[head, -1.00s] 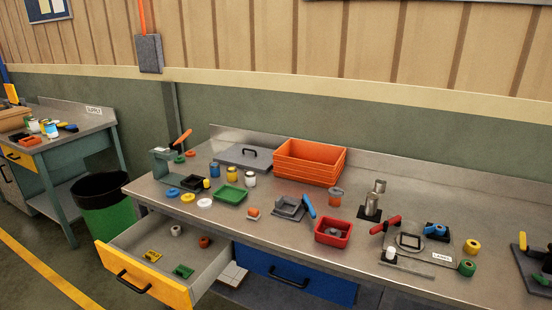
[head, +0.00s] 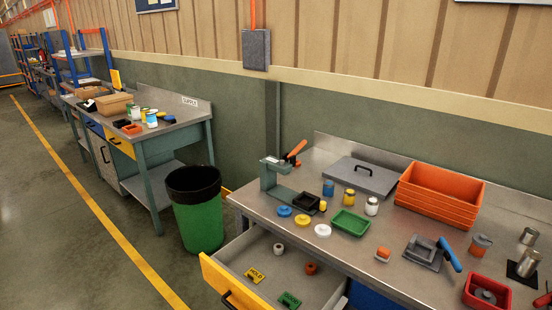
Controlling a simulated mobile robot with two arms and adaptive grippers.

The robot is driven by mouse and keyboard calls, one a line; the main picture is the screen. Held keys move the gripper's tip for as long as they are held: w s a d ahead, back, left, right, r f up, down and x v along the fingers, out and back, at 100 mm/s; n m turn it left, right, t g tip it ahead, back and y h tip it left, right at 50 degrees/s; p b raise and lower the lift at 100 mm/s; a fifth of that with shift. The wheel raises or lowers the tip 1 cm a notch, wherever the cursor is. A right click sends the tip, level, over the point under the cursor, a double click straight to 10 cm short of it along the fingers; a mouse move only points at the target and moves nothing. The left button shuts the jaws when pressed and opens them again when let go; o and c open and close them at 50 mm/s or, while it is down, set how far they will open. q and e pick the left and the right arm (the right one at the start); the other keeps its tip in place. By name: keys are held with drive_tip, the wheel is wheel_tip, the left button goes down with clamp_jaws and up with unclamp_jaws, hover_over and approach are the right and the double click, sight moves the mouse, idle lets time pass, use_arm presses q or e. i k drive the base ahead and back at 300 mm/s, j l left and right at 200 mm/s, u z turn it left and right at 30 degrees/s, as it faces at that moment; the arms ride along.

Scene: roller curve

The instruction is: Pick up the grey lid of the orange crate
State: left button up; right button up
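Neither of my grippers shows in the head view.
In front of the lid stand several small jars, such as the blue one (head: 328,188), and a green tray (head: 350,222). A press with an orange lever (head: 275,178) is to the left. A yellow-fronted drawer (head: 229,288) hangs open. A green bin (head: 197,222) stands on the floor.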

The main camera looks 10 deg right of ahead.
sight(371, 181)
drive_tip(key=i+j+u, duration=0.7)
drive_tip(key=i+u, duration=0.65)
drive_tip(key=i, duration=0.15)
drive_tip(key=i+z, duration=0.35)
drive_tip(key=i, duration=0.2)
drive_tip(key=i+j+z, duration=0.15)
drive_tip(key=i+z, duration=0.2)
drive_tip(key=i, duration=0.15)
drive_tip(key=i+j+z, duration=0.35)
drive_tip(key=i, duration=0.15)
drive_tip(key=i+z, duration=0.15)
drive_tip(key=z, duration=0.3)
drive_tip(key=i+z, duration=0.15)
drive_tip(key=z, duration=0.3)
drive_tip(key=i+z, duration=0.2)
drive_tip(key=z, duration=0.2)
drive_tip(key=i+j+z, duration=0.1)
drive_tip(key=z, duration=0.35)
drive_tip(key=i+j+z, duration=0.15)
drive_tip(key=z, duration=0.3)
